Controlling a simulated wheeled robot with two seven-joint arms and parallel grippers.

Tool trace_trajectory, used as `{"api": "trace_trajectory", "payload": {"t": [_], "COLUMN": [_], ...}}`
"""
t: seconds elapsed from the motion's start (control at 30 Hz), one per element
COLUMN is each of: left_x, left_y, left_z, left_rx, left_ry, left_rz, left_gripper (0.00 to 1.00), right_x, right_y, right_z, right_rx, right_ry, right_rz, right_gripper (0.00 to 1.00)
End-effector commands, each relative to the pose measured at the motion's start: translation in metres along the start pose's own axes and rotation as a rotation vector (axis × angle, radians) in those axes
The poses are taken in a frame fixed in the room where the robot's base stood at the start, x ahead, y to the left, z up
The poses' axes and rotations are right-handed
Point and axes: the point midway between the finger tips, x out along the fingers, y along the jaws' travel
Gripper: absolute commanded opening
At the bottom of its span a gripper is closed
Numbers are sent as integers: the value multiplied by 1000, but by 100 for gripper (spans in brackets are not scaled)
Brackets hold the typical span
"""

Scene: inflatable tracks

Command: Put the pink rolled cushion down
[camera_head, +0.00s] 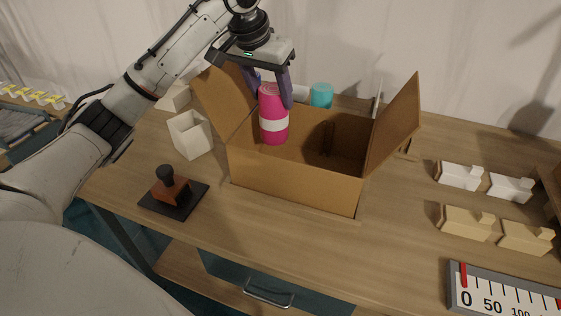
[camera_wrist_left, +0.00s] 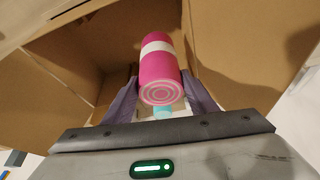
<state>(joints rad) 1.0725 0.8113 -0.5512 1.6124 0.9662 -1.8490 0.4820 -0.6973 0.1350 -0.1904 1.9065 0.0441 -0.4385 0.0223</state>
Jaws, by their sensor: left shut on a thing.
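The pink rolled cushion (camera_head: 272,130) has a white band around its middle and stands upright. My left gripper (camera_head: 268,92) is shut on its upper part from above. The cushion is at the left part of an open cardboard box (camera_head: 290,185), with its lower end inside the box opening. In the left wrist view the cushion (camera_wrist_left: 158,75) shows its spiral end between the two fingers (camera_wrist_left: 160,98), with the box walls (camera_wrist_left: 225,45) around it. Whether its far end touches the box floor cannot be told. My right gripper is not in view.
A turquoise roll (camera_head: 321,95) stands behind the box. A white open container (camera_head: 190,134) and a black-handled stamp on a dark pad (camera_head: 173,190) are to the left. White and tan blocks (camera_head: 466,222) and a scale (camera_head: 505,292) are at right. The box flaps stand up.

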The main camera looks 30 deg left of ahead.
Motion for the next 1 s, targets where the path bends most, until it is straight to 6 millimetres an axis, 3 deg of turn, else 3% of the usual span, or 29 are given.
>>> {"api": "trace_trajectory", "payload": {"t": [0.23,0.7,1.0], "left_x": [41,87,90], "left_y": [-1,0,0], "left_z": [17,36,37], "left_rx": [0,-1,-1], "left_ry": [2,3,5], "left_rz": [-1,0,0], "left_gripper": [0,0,0], "right_x": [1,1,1], "right_y": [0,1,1], "right_z": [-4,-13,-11], "right_rx": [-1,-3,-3], "right_ry": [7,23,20], "right_rz": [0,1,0], "right_gripper": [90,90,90]}}
